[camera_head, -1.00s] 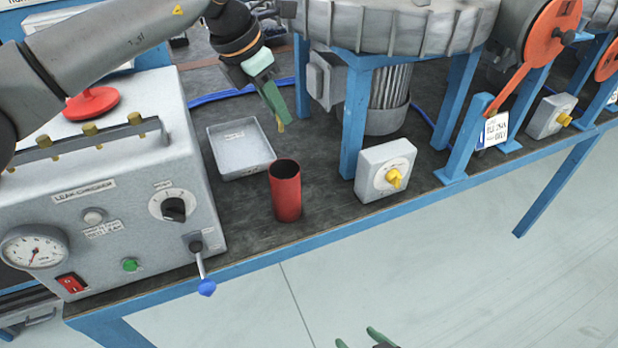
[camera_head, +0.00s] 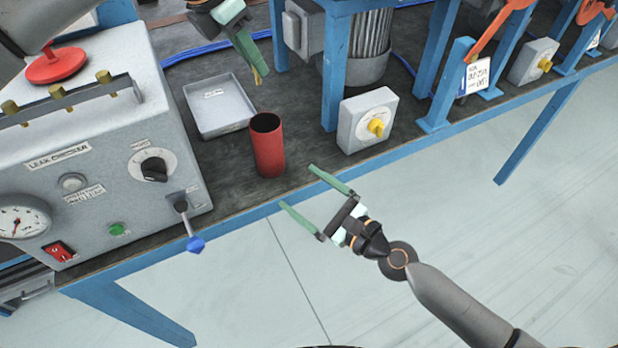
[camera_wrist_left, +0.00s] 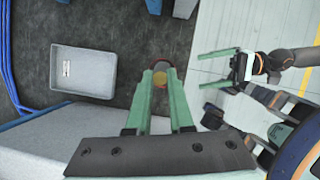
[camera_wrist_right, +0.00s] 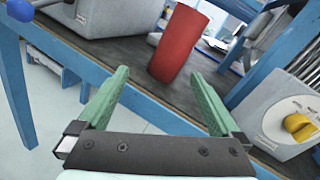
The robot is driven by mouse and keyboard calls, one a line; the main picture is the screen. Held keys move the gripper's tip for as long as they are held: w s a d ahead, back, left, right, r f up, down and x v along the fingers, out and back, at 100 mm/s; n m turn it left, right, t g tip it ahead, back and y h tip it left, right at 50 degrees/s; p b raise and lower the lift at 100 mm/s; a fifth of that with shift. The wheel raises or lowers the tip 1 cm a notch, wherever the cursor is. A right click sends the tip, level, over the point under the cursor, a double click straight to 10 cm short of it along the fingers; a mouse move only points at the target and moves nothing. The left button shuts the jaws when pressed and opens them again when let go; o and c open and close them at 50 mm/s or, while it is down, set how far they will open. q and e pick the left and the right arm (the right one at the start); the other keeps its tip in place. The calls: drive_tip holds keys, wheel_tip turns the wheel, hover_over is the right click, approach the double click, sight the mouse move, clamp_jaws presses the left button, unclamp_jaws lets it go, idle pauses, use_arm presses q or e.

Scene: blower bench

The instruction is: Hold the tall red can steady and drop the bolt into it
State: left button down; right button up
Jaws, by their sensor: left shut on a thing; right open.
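The tall red can (camera_head: 268,150) stands upright and open-topped on the dark bench near its front edge. It also shows in the right wrist view (camera_wrist_right: 177,45), beyond the open fingers. My left gripper (camera_head: 255,72) is shut on the bolt (camera_head: 257,77), a small yellowish piece at its fingertips, above the bench behind the can. In the left wrist view the bolt (camera_wrist_left: 160,79) shows between the fingertips, with part of the can's rim behind it. My right gripper (camera_head: 297,186) is open and empty, in front of the can and apart from it.
A grey tray (camera_head: 222,128) lies left of and behind the can. The leak checker (camera_head: 85,170) with its blue-tipped lever stands at left. A grey switch box (camera_head: 352,140) with a yellow knob and blue stand legs (camera_head: 335,85) are at right.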

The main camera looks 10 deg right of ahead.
sight(278, 156)
drive_tip(key=w+a+m, duration=0.1)
drive_tip(key=w+a, duration=0.1)
drive_tip(key=w, duration=0.2)
drive_tip(key=w+a+r+m, duration=0.1)
drive_tip(key=w+a+m, duration=0.1)
drive_tip(key=w, duration=0.1)
drive_tip(key=w+a+m, duration=0.1)
drive_tip(key=w+a, duration=0.1)
drive_tip(key=w, duration=0.2)
drive_tip(key=shift+w+a+r+t, duration=0.1)
drive_tip(key=shift+w+r+t, duration=0.05)
drive_tip(key=shift+w+t, duration=0.2)
drive_tip(key=c, duration=1.3)
